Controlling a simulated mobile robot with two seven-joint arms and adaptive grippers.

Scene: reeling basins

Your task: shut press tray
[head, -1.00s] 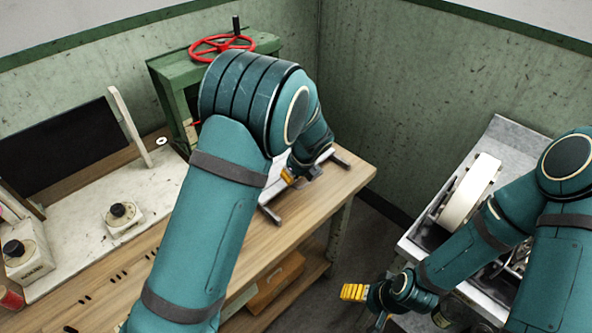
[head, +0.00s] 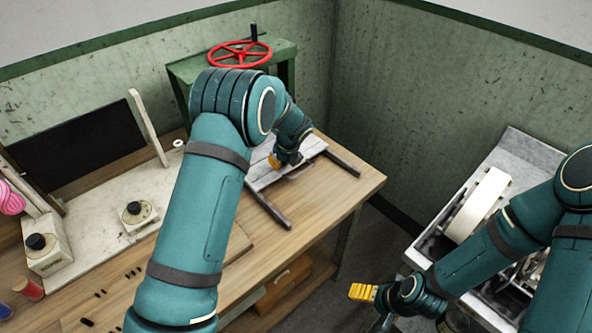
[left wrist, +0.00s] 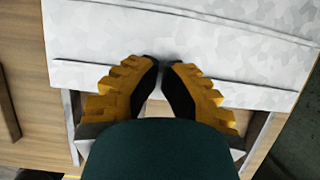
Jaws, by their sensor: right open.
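The press is a green frame with a red handwheel (head: 240,54) at the back of the wooden bench. Its tray (head: 268,178) is a flat pale-grey plate, partly sticking out in front of the press between two dark rails. My left gripper (head: 282,163) is at the tray's front side. In the left wrist view its yellow-backed fingers (left wrist: 165,64) are drawn together over the front edge of the tray (left wrist: 200,45), with nothing seen between the tips. A front handle bar is mostly hidden behind the gripper. My right gripper (head: 362,292) is open and away from the bench.
The dark rails (head: 343,164) reach toward the bench's front edge. A white board with black-knobbed units (head: 138,212) stands at left. A metal machine with a white wheel (head: 478,205) is at right. My left arm hides the middle of the bench and part of the press.

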